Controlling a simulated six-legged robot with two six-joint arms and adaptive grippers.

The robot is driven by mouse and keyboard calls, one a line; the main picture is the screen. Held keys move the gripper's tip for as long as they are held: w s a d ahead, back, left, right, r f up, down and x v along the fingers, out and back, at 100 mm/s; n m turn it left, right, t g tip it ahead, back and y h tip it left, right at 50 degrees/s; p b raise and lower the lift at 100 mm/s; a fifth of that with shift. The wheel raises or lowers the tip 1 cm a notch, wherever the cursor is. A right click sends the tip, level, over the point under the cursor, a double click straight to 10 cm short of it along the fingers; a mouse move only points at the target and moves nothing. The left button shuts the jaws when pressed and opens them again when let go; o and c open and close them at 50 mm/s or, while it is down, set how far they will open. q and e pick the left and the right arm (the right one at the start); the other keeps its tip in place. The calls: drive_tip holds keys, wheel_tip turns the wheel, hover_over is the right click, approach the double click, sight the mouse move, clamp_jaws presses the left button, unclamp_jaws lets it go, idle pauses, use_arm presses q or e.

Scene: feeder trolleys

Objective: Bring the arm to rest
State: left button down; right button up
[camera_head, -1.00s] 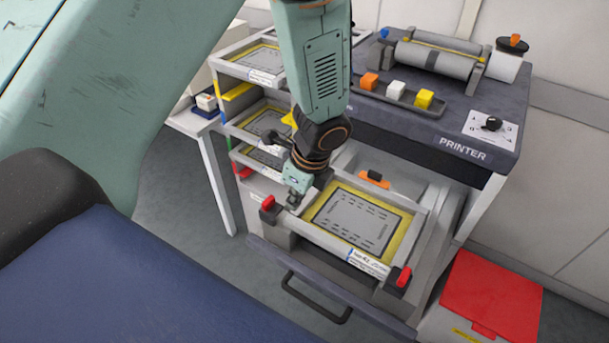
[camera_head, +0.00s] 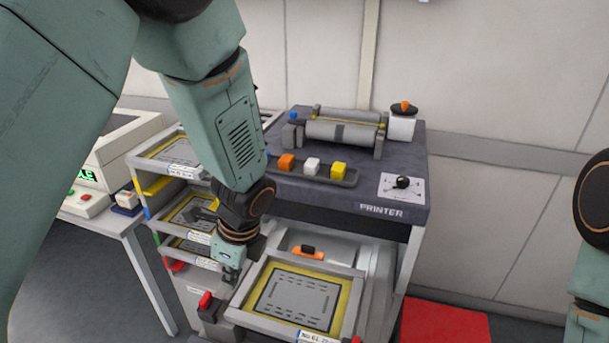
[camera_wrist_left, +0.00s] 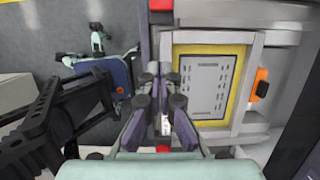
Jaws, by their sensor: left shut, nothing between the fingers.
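My left arm comes down from the upper left in the head view. Its gripper (camera_head: 230,270) hangs beside the left edge of the printer's pulled-out frame tray, close to a red clamp (camera_head: 205,301). In the left wrist view the fingers (camera_wrist_left: 163,85) are together with nothing between them. The framed stencil (camera_head: 297,299), grey with a yellow border, lies in the tray; it also shows in the left wrist view (camera_wrist_left: 203,85). Whether the gripper touches the tray rim cannot be told. Part of my right arm (camera_head: 592,230) shows at the right edge; its gripper is out of frame.
The printer (camera_head: 395,211) stands behind the tray, with a roller (camera_head: 343,133) and coloured blocks on top. A rack of frames (camera_head: 172,152) is to its left, beside a table with a monitor (camera_head: 110,150). A red panel (camera_head: 445,322) is at lower right.

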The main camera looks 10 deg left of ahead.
use_arm(q)
drive_tip(key=s+f+n+h+b, duration=0.1)
drive_tip(key=s+f+n+b, duration=0.7)
drive_tip(key=s+f, duration=0.4)
drive_tip(key=s+d+f+n+h+b, duration=0.1)
drive_tip(key=s+f+n+b, duration=0.7)
drive_tip(key=f, duration=1.3)
drive_tip(key=s+n, duration=0.3)
drive_tip(key=s, duration=0.1)
drive_tip(key=shift+s+f+h+b, duration=0.3)
drive_tip(key=shift+f+h, duration=0.1)
drive_tip(key=shift+d, duration=0.15)
